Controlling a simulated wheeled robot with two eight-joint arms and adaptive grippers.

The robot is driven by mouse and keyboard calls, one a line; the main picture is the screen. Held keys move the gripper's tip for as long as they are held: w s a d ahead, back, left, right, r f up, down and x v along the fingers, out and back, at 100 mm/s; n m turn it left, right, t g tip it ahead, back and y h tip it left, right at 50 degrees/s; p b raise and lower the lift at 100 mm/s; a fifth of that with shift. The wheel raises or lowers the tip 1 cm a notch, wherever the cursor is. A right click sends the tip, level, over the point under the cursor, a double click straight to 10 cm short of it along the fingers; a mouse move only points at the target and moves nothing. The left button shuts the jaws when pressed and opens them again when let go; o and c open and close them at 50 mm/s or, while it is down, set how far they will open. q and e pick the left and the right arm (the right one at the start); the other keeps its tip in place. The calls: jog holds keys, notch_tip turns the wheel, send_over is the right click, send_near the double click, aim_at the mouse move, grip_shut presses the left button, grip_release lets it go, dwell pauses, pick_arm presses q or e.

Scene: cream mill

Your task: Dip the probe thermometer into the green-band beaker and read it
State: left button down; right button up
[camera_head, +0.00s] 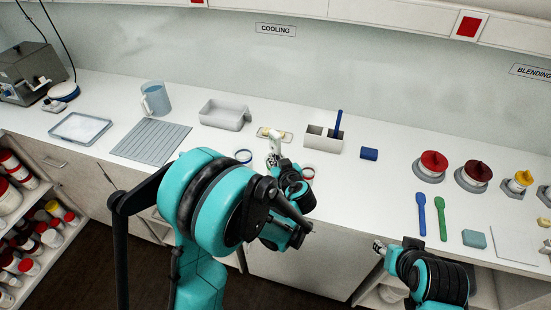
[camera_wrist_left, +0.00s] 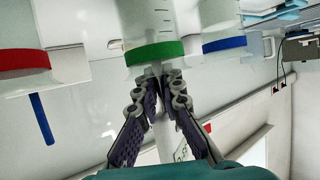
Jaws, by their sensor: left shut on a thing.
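The green-band beaker (camera_wrist_left: 155,52) is straight ahead of my left gripper (camera_wrist_left: 165,80) in the left wrist view, which is turned upside down. My left gripper (camera_head: 277,160) is shut on the pale probe thermometer (camera_wrist_left: 163,140); the thermometer (camera_head: 275,144) rises above the fingers in the head view. The fingertips are close to the green band. Whether the probe tip is inside the beaker is hidden, and I cannot make out a reading. In the head view my arm covers the green-band beaker. My right gripper (camera_head: 379,246) is low at the right, its jaws unclear.
A blue-band beaker (camera_head: 243,157) and a red-band beaker (camera_head: 308,173) flank my left gripper. A pale holder (camera_head: 319,141) with a blue stick, a blue block (camera_head: 369,154) and a grey tub (camera_head: 225,115) stand nearby. Bench between red-band beaker and blue spoon (camera_head: 421,214) is clear.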

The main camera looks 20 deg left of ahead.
aim_at(275, 133)
pick_arm(q)
jog(key=shift+f+b, duration=0.1)
jog(key=shift+b, duration=0.45)
dwell(0.7)
dwell(1.2)
jog(key=shift+r+p, duration=4.25)
jog(key=shift+r, duration=1.45)
jog(key=shift+d+f+n+g+y+b, duration=0.15)
jog(key=shift+n+g+y+b, duration=0.2)
jog(key=shift+n+y, duration=0.35)
jog(key=n+g+y, duration=0.3)
jog(key=n+g, duration=0.1)
jog(key=shift+w+b, duration=0.15)
jog(key=shift+b, duration=0.25)
jog(key=n+g+y, duration=0.2)
jog(key=n+g, duration=0.3)
